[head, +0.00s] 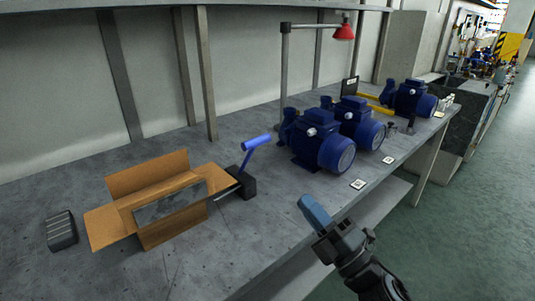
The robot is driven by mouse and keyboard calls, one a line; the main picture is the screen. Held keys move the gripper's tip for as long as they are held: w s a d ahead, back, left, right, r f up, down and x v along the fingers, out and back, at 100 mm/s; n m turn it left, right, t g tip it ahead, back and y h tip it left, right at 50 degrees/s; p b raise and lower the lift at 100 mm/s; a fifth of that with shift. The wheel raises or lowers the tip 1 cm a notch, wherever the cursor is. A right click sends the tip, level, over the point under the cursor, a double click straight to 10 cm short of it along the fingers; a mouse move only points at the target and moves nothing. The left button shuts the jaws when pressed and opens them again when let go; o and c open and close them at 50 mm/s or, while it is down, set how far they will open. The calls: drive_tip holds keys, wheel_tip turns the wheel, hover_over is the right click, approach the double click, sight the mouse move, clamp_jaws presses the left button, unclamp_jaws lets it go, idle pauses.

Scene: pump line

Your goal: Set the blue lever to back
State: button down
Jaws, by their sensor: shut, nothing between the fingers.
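The rod rises from a black base block (241,184) on the bench, and the grip tilts up and to the right. My gripper (313,212) is at the front edge of the bench, to the right of the lever and nearer to me. Its blue-tipped fingers are shut with nothing between them. It is clear of the lever and does not touch it.
An open cardboard box (160,240) stands just left of the lever base. A dark ribbed block (61,231) lies at far left. Blue pumps (325,150) stand to the right, with a red lamp (344,32) above. Bare bench lies between lever and gripper.

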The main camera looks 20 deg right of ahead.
drive_tip(key=shift+w+d+r, duration=0.1)
drive_tip(key=shift+w, duration=0.2)
drive_tip(key=p+x, duration=0.1)
drive_tip(key=x, duration=1.3)
drive_tip(key=shift+p, duration=0.35)
drive_tip(key=shift+r, duration=0.1)
